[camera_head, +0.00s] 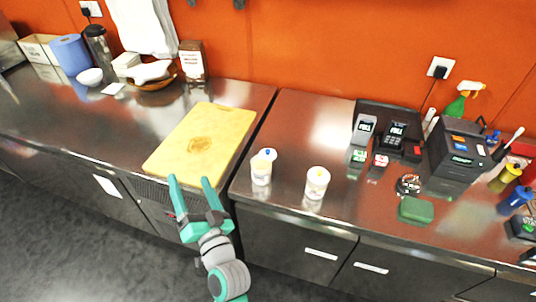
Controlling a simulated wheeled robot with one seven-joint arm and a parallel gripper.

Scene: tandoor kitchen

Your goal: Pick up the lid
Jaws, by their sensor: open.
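Two small white tubs stand upright on the right steel counter near its front edge. The left tub (261,172) has a pale top with a small blue spot, and the right tub (316,186) has a pale top with a small yellow spot. I cannot tell for certain which top is the lid, or whether either is loose. My gripper (190,184) is open and empty, with teal fingers spread apart. It is left of the tubs, in front of the yellow cutting board's near edge, and appears apart from them.
The yellow cutting board (204,142) lies on the left counter beside a dark seam. Devices and a black machine (458,156) crowd the right, with a green sponge (416,210) in front. The counter behind the tubs is clear. Drawer handles (321,254) line the front.

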